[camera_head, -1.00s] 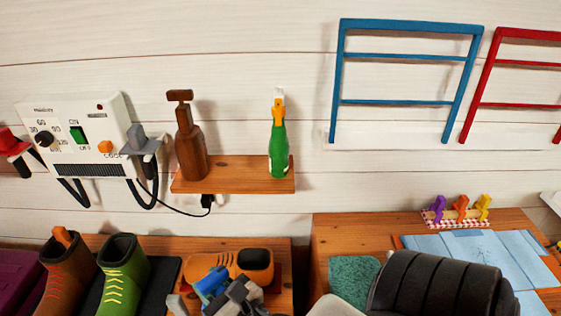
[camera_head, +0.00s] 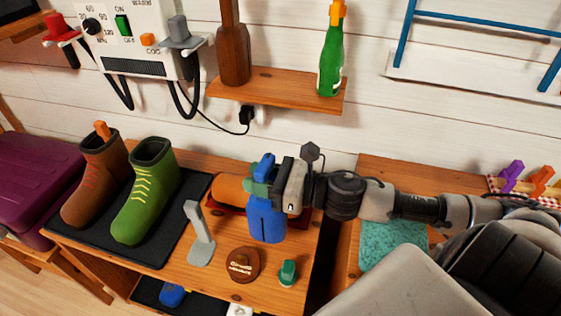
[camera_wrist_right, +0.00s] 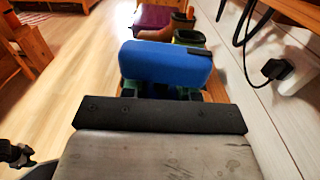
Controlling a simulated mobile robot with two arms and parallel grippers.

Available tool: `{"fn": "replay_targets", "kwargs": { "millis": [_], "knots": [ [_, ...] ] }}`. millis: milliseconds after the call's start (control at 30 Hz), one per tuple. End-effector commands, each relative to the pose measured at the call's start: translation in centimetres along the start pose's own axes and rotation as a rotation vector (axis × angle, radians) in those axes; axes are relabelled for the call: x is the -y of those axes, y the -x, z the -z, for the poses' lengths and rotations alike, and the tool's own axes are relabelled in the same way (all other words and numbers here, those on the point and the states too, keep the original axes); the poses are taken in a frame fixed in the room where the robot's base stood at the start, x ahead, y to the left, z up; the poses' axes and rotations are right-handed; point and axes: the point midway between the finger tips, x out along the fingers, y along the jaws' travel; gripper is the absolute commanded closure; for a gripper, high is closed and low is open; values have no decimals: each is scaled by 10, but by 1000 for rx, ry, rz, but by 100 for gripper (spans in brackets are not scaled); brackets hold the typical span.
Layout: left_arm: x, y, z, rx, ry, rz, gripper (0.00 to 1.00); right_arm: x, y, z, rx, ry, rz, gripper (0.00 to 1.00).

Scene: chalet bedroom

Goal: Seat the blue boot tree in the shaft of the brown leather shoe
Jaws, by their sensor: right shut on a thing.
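My right gripper (camera_head: 270,180) is shut on the blue boot tree (camera_head: 266,220) and holds it upright over the right part of the low wooden bench. The boot tree fills the middle of the right wrist view (camera_wrist_right: 165,65). A brown boot (camera_head: 98,185), seemingly the task's shoe, stands upright on a black mat at the left. An orange piece (camera_head: 102,130) sticks up from its shaft. A green boot (camera_head: 147,200) stands beside it with an open dark shaft. A tan-orange object (camera_head: 230,188) lies partly hidden behind the boot tree.
A grey stand (camera_head: 198,235), a round brown tin (camera_head: 242,264) and a green knob-like piece (camera_head: 288,272) sit near the bench's front. A shelf (camera_head: 290,95) with two bottles hangs above. A purple case (camera_head: 40,180) stands at left.

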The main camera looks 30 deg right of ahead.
Motion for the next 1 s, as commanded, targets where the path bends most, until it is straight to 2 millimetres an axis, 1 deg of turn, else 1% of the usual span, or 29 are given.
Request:
{"fn": "replay_targets", "kwargs": {
  "millis": [33, 167, 300, 400, 500, 633, 800, 933, 1000],
  "knots": [
    [0, 2, 0, 1, 0, -1, 51, 11, 0, -1, 0, 4, 4, 100],
    [-1, 5, -1, 2, 0, -1, 51, 39, 0, -2, 0, 4, 5, 100],
    [-2, 9, -1, 2, -1, -3, 51, 74, 0, -3, 2, 4, 5, 100],
    [-4, 11, -1, 2, -1, -5, 51, 96, 0, -3, 2, 4, 5, 100],
    [-5, 13, 0, 2, -1, -7, 51, 112, 0, -3, 2, 4, 4, 100],
    [-6, 15, 0, 2, -1, -8, 51, 128, 0, -2, 2, 3, 4, 100],
    [-6, 17, 0, 2, -1, -8, 51, 143, 0, -2, 2, 3, 2, 100],
    [-6, 18, 0, 3, -1, -8, 51, 152, 0, -2, 3, 3, 3, 100],
    [-6, 18, 0, 3, -1, -8, 51, 150, 0, 5, 2, -1, 1, 100]
  ]
}}
